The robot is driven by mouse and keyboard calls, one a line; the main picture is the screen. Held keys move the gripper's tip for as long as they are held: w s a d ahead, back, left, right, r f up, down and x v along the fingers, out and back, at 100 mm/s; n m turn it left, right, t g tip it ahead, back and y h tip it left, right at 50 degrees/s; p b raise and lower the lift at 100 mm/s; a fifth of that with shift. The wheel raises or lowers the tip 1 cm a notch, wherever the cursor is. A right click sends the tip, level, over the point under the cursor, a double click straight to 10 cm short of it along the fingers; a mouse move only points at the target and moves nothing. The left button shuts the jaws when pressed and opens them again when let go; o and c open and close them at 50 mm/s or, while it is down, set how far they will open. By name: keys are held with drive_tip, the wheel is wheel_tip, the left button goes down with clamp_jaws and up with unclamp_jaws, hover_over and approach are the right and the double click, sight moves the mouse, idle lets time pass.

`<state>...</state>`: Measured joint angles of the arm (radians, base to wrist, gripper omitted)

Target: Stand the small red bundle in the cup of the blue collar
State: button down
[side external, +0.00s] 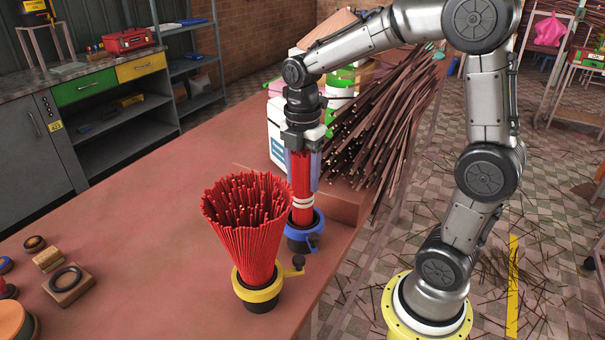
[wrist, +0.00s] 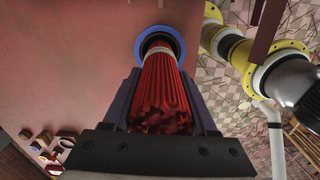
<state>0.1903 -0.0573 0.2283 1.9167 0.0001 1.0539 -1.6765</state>
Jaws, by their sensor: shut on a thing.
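The small red bundle (side external: 302,176) has pale bands near its lower end and is upright. My gripper (side external: 302,182) is shut on it, with one finger on each side. Its lower end is at the cup of the blue collar (side external: 304,232) on the table. In the wrist view the red bundle (wrist: 163,90) runs down between my fingers (wrist: 163,98) to the blue collar (wrist: 150,36), whose ring surrounds its lower end. I cannot tell whether the bundle touches the cup's bottom.
A large flared red bundle (side external: 247,225) stands in a yellow collar (side external: 257,293), close by at the front left. Loose dark sticks (side external: 385,120) are piled behind on the right. Small wooden parts (side external: 68,284) lie at the left. The table's middle left is clear.

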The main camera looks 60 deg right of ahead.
drive_tip(key=shift+c, duration=0.6)
unclamp_jaws()
wheel_tip(320, 180, up, 14)
drive_tip(key=shift+f, duration=0.1)
drive_tip(key=s+a+r+m+t, duration=0.15)
drive_tip(key=s+a, duration=0.25)
drive_tip(key=s, duration=0.5)
drive_tip(key=s+a+f+m+t, duration=0.2)
drive_tip(key=s+f+m+t, duration=0.2)
drive_tip(key=f+m, duration=0.6)
drive_tip(key=s+m, duration=0.1)
drive_tip(key=m, duration=0.4)
drive_tip(key=shift+s+f, duration=0.2)
drive_tip(key=shift+s, duration=0.1)
